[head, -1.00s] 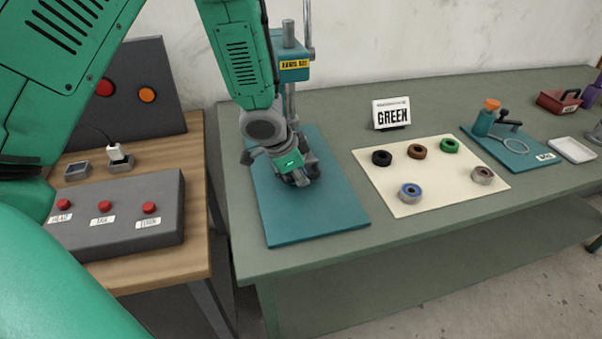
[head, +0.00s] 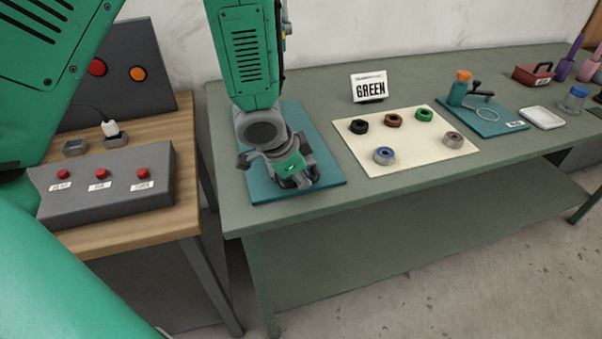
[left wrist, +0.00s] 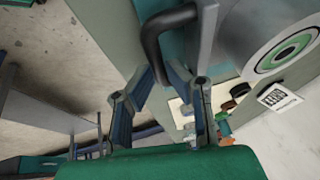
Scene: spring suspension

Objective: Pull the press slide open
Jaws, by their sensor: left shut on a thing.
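The press stands on a teal base plate (head: 327,165) at the left end of the green table. In the head view its upper part is hidden behind my left arm. My left gripper (head: 293,176) is low over the plate's front part. In the left wrist view, a dark curved handle (left wrist: 152,45) runs down between the fingers of my left gripper (left wrist: 164,80), which are shut on it. Beside it is a grey round part with a green ring (left wrist: 288,50). The slide itself cannot be made out in the head view. My right gripper is not in view.
A cream mat (head: 400,160) holds several coloured rings, with a GREEN sign (head: 369,87) behind it. A teal fixture (head: 485,115) and a white tray (head: 541,118) are farther right. A button box (head: 110,185) stands on the wooden table at left. The front table edge is clear.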

